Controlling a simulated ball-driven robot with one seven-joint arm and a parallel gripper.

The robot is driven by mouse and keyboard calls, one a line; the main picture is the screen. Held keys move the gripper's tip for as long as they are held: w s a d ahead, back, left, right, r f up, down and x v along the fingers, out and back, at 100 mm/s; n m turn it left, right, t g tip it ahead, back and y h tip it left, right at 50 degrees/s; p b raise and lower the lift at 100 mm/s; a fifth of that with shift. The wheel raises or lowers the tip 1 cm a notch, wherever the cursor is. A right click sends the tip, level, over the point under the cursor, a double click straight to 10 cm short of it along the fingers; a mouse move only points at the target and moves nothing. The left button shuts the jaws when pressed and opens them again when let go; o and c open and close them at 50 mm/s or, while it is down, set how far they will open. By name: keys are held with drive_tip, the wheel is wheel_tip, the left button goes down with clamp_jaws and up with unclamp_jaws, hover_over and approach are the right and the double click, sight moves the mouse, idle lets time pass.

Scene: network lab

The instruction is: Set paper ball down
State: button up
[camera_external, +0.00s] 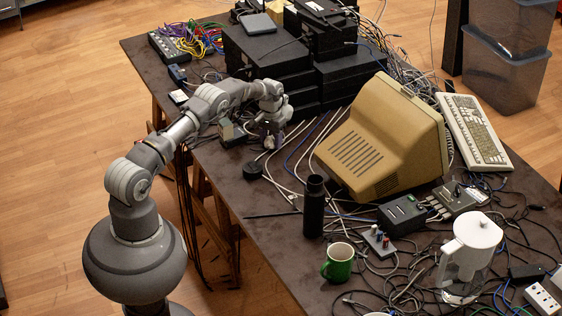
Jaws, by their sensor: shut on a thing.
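My gripper (271,136) is at the end of my arm, low over the back left part of the dark table (268,207), close in front of the stacked black boxes. It is shut on a small pale thing (269,143), which appears to be the paper ball. The thing is mostly hidden by the fingers. I cannot tell whether it touches the table.
Loose cables run right of my gripper toward a beige monitor (375,140). Black stacked boxes (268,62) stand behind. A small round black object (254,170) lies nearby. A black bottle (314,207), green mug (338,263) and clear jug (468,262) stand toward the front.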

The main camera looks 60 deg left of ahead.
sight(271, 137)
drive_tip(key=shift+r, duration=0.1)
drive_tip(key=o, duration=1)
wheel_tip(271, 137, up, 12)
drive_tip(key=p, duration=0.4)
drive_tip(key=shift+p, duration=0.4)
